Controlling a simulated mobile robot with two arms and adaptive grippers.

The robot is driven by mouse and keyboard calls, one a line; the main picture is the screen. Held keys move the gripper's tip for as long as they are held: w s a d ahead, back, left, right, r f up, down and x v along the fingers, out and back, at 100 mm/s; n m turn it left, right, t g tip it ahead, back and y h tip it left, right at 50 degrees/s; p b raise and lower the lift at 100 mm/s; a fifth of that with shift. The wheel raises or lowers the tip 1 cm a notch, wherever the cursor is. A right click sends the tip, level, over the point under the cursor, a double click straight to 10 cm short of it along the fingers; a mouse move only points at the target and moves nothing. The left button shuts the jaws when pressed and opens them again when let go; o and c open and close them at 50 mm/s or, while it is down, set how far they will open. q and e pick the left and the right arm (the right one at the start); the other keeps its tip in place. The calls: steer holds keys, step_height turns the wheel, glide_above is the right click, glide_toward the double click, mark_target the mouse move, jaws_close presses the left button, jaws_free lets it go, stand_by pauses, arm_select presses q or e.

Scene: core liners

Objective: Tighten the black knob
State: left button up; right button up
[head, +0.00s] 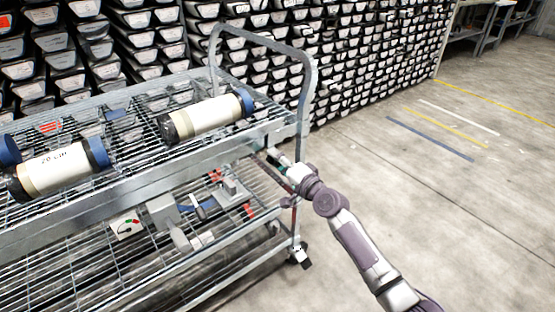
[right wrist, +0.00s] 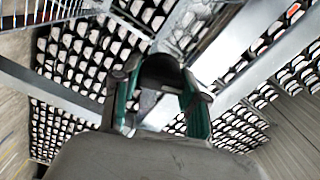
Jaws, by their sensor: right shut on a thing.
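My right gripper (head: 277,158) reaches in from the right to the cart's right end, just below the upper shelf. In the right wrist view its green-padded fingers (right wrist: 160,92) are shut on a dark rounded thing between them, which looks like the black knob (right wrist: 160,68). The knob sits close to the cart's metal frame. In the head view the knob cannot be made out behind the gripper and frame. How far it is turned cannot be told. My left gripper is not in view.
The wire-shelf cart (head: 235,143) carries cream cylinders with blue and black ends, one of them here (head: 205,118). Metal parts and a small white box (head: 125,225) lie on its lower shelf. Racks of core trays (head: 370,60) stand behind. The floor at right is clear.

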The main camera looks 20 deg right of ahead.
steer(key=shift+f+m, duration=0.1)
steer(key=shift+m, duration=1.7)
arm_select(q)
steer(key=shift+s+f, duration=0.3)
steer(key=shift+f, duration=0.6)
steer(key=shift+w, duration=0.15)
arm_select(e)
steer(key=o, duration=1.1)
steer(key=shift+o, duration=0.2)
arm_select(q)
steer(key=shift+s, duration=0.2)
arm_select(e)
steer(key=v, duration=1.2)
